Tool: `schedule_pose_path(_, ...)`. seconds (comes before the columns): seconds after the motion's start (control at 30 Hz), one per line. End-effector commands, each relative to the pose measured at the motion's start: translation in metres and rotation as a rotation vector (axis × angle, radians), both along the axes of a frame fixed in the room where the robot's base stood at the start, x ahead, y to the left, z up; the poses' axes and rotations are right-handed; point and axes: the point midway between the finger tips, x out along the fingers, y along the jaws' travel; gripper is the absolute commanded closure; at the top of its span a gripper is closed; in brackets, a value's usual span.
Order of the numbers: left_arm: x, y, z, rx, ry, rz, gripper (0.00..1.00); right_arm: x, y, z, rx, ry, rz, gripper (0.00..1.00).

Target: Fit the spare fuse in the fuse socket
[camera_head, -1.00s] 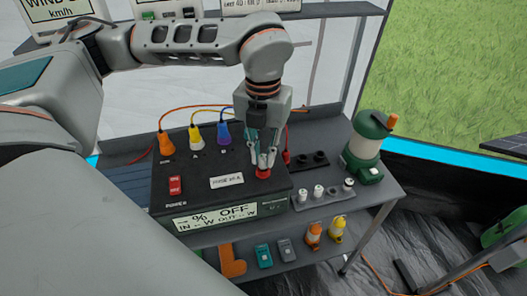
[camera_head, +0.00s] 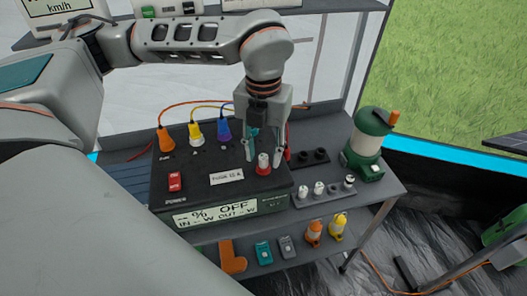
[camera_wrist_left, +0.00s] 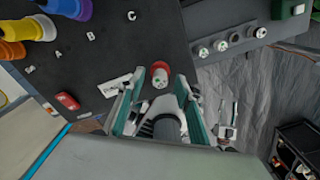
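A white spare fuse (camera_head: 263,160) stands upright in the red fuse socket (camera_head: 264,171) on top of the black power box (camera_head: 215,160). In the left wrist view the fuse (camera_wrist_left: 160,78) shows end-on inside the red ring; how deep it sits cannot be told. My left gripper (camera_head: 266,157) is open, its teal-padded fingers spread on either side of the fuse with visible gaps. In the wrist view the open gripper (camera_wrist_left: 163,85) has the fuse between and just beyond its fingertips. My right gripper is in neither view.
A grey fuse rack (camera_head: 325,197) with several white-topped places lies right of the box. A green lantern (camera_head: 367,145) stands behind it. Orange, yellow and blue plugs (camera_head: 195,133) with cables rise at the box's back left. A red switch (camera_head: 174,182) is on its left.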

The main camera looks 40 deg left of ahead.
Motion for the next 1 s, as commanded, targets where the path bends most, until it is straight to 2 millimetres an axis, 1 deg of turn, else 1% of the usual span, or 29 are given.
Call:
schedule_pose_path(0.17,0.001,0.000,0.023,-0.002,-0.005,-0.001,0.65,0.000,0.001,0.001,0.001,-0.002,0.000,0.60)
schedule_pose_path(0.4,0.001,0.000,0.072,0.000,-0.006,0.000,0.65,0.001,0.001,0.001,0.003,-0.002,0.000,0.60)
schedule_pose_path(0.5,0.001,0.000,0.090,-0.001,-0.004,0.001,0.65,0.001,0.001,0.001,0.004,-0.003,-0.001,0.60)
schedule_pose_path(0.6,0.001,0.000,0.104,0.000,-0.004,0.000,0.65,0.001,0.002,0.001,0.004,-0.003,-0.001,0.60)
schedule_pose_path(0.7,0.000,0.000,0.113,0.000,-0.002,0.001,0.65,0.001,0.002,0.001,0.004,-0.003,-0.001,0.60)
schedule_pose_path(0.8,0.000,0.000,0.118,-0.001,-0.001,0.000,0.65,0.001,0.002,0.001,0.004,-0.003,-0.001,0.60)
schedule_pose_path(1.0,0.000,0.000,0.119,-0.001,0.000,-0.001,0.65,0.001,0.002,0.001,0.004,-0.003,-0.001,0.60)
